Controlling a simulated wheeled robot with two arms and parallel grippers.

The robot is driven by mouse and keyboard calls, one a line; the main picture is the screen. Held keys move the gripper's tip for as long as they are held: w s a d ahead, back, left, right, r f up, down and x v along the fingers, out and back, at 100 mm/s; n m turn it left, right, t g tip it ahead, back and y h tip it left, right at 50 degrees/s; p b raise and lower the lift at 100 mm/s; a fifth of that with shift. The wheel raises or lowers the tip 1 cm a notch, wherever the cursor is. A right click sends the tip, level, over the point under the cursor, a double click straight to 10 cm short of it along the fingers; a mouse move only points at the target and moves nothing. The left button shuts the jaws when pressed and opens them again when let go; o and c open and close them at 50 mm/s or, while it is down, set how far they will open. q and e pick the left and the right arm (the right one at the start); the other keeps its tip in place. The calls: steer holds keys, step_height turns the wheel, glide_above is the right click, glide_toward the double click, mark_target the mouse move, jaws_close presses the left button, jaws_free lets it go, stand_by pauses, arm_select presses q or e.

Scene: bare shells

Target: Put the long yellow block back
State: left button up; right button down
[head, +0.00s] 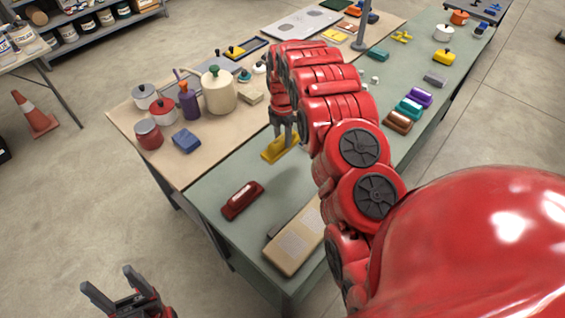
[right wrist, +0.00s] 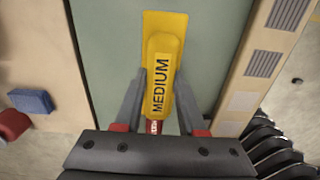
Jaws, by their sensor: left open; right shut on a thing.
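A yellow block (head: 280,149) with a flat, wider base is at my right gripper (head: 284,138), over the green table surface. In the right wrist view the yellow block (right wrist: 164,52) carries the word "MEDIUM" on its raised part. The fingers of my right gripper (right wrist: 160,95) are on either side of that raised part, shut on it. I cannot tell whether the block touches the table. My left gripper (head: 125,287) is open and empty at the lower left, off the table and over the floor.
A dark red block (head: 242,200) and a long tan box (head: 296,243) lie on the near green surface. A blue block (head: 186,140), a cream kettle (head: 219,92) and pots stand on the tan board to the left. Brown, teal and purple blocks (head: 420,97) lie beyond my right arm.

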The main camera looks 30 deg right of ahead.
mark_target(283, 149)
steer(key=shift+f+p, duration=0.35)
step_height(283, 149, down, 5)
steer(key=shift+f+p, duration=0.1)
steer(key=shift+p, duration=0.95)
steer(key=shift+a+f, duration=0.1)
steer(key=shift+f, duration=1.85)
steer(key=c, duration=0.5)
jaws_free()
steer(key=shift+f, duration=0.1)
